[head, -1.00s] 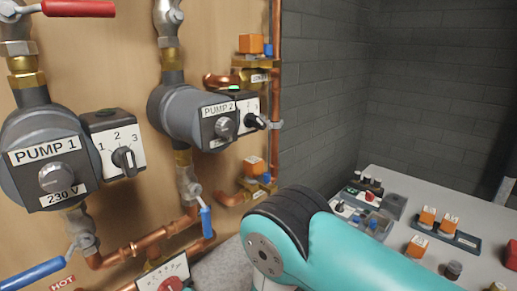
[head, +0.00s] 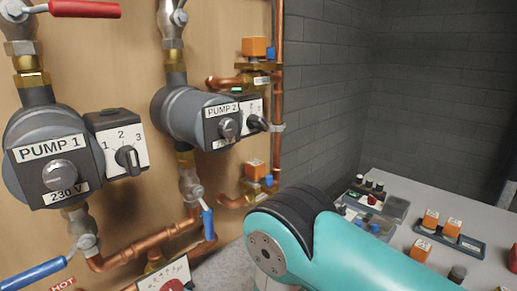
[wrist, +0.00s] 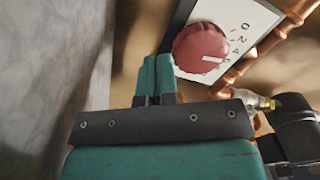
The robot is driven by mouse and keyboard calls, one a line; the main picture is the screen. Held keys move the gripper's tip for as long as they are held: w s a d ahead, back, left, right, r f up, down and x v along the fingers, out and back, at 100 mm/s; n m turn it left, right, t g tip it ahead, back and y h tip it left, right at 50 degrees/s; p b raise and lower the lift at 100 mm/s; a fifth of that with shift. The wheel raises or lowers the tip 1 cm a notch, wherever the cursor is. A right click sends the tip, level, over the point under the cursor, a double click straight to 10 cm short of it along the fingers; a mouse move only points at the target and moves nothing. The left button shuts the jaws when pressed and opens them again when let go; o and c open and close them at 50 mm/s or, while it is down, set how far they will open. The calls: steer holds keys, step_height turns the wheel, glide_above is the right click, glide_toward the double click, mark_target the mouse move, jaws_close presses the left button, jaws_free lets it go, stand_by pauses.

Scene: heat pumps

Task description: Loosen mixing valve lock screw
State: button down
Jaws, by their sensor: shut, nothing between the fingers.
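The mixing valve's red round knob (wrist: 201,48) shows in the wrist view, with a white pointer line, on a white plate (wrist: 252,18) with a number scale. In the head view the scale plate (head: 160,277) and the top of the red knob (head: 174,286) are cut by the bottom edge. I cannot make out the lock screw. My gripper (wrist: 157,62) has its teal fingers together and empty, the tips just below and left of the knob in the wrist picture. I cannot tell the gap to it. The head view does not show the gripper.
Copper pipes (head: 150,243) run by the valve. Pump 1 (head: 50,160) and pump 2 (head: 195,115) are on the wooden wall. A blue-handled valve (head: 207,222) is close to my teal arm. A grey table (head: 400,185) with small parts stands at right.

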steer(key=shift+w+d+f+b, duration=0.1)
steer(key=shift+w+b, duration=0.35)
stand_by(0.3)
steer(key=shift+s+f+p, duration=0.2)
steer(key=shift+p, duration=0.4)
steer(key=b, duration=0.1)
steer(key=f+b, duration=0.1)
steer(key=b, duration=0.1)
steer(key=shift+s+f, duration=0.25)
steer(key=shift+s, duration=0.15)
steer(key=b+v, duration=0.3)
steer(key=v, duration=0.1)
steer(key=shift+s+r, duration=0.1)
steer(key=shift+r, duration=0.25)
steer(key=shift+s+d+r, duration=0.15)
steer(key=shift+d+r, duration=0.05)
